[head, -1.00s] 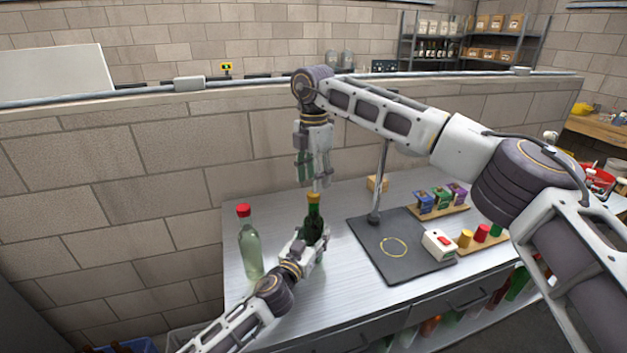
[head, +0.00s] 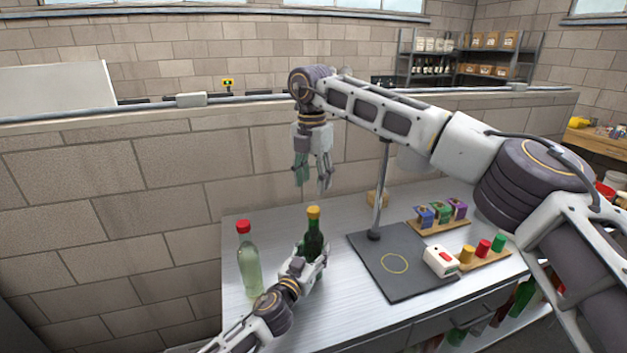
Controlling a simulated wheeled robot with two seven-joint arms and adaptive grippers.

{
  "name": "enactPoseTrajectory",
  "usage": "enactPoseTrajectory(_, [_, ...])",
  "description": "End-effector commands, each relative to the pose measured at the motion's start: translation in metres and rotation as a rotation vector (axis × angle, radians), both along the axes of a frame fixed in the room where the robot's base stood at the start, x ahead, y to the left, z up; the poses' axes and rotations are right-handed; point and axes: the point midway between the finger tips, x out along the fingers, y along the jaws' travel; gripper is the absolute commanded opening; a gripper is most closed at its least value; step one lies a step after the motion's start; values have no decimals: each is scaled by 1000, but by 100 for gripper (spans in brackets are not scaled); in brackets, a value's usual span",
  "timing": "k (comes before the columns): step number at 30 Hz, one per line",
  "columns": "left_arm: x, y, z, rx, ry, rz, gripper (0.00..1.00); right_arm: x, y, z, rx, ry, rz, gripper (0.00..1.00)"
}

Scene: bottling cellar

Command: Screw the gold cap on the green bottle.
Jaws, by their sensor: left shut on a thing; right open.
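The green bottle (head: 314,241) stands upright on the steel bench. A gold cap (head: 313,212) sits on top of its neck; I cannot tell how tightly. My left gripper (head: 318,264) is shut on the lower body of the green bottle and hides part of it. My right gripper (head: 312,184) points down above the gold cap, open and empty, with a clear gap between its fingertips and the cap.
A clear bottle with a red cap (head: 249,262) stands left of the green bottle. On the right are a dark mat (head: 400,281) with a post, a white box with a red button (head: 440,261), a wooden strip with yellow, red and green caps (head: 484,248), and small boxes (head: 441,212).

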Motion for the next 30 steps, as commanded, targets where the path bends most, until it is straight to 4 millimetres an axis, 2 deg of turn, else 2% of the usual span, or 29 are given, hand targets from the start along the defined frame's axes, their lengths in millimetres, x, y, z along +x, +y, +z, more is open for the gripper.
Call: enactPoseTrajectory(30, [0, 0, 0, 0, 0, 0, 0, -1, -2, -2, -16, 35, 796, 48])
